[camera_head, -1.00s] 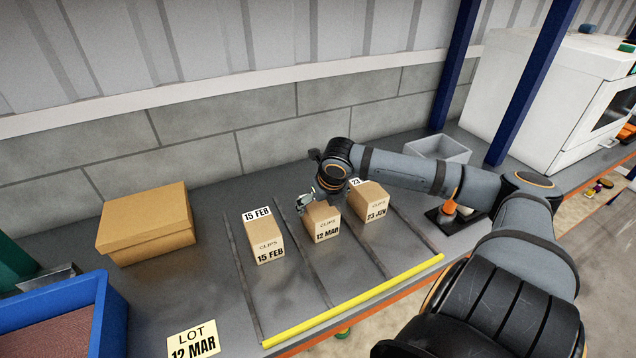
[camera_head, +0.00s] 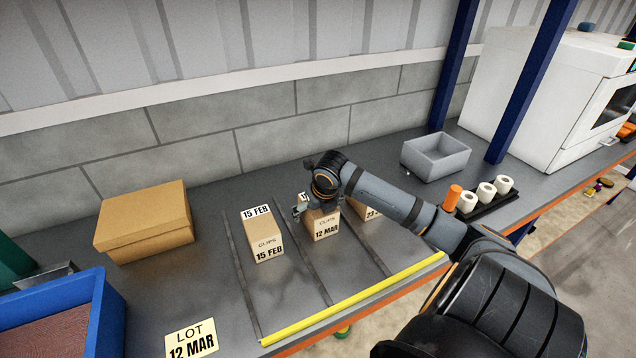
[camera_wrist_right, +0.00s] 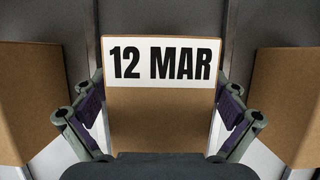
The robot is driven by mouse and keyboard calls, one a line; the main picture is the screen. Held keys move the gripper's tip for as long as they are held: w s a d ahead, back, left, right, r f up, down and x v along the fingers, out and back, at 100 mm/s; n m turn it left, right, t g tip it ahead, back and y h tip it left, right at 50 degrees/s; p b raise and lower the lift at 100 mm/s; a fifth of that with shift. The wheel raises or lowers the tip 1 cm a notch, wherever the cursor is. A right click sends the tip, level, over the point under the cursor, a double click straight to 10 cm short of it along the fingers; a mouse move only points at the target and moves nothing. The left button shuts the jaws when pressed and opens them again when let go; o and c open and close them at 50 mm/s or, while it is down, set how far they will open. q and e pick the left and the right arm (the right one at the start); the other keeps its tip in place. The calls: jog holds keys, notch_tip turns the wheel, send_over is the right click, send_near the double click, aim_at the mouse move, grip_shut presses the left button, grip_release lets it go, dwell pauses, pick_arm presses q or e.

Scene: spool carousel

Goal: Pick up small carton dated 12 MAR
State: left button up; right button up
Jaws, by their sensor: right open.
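The small carton marked 12 MAR (camera_head: 322,226) stands in the middle lane on the table, between two other cartons. My right gripper (camera_head: 306,207) is over its far end, coming down from above. In the right wrist view the carton's top with its 12 MAR label (camera_wrist_right: 160,62) lies between the two fingers of the right gripper (camera_wrist_right: 160,115), one on each side. The fingers are open, with narrow gaps to the carton's sides. A card reading LOT 12 MAR (camera_head: 192,340) lies at the table's front. My left gripper is not in view.
The 15 FEB carton (camera_head: 262,236) stands to the left. The 23 JUN carton (camera_head: 365,210) is to the right, partly hidden by my arm. A yellow strip (camera_head: 350,300) edges the lanes. A larger box (camera_head: 145,222), blue bin (camera_head: 100,320) and grey tray (camera_head: 436,157) stand around.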

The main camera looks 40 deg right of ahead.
jog(key=shift+f, duration=0.25)
dwell(0.3)
jog(key=shift+c, duration=0.4)
jog(key=c, duration=1.5)
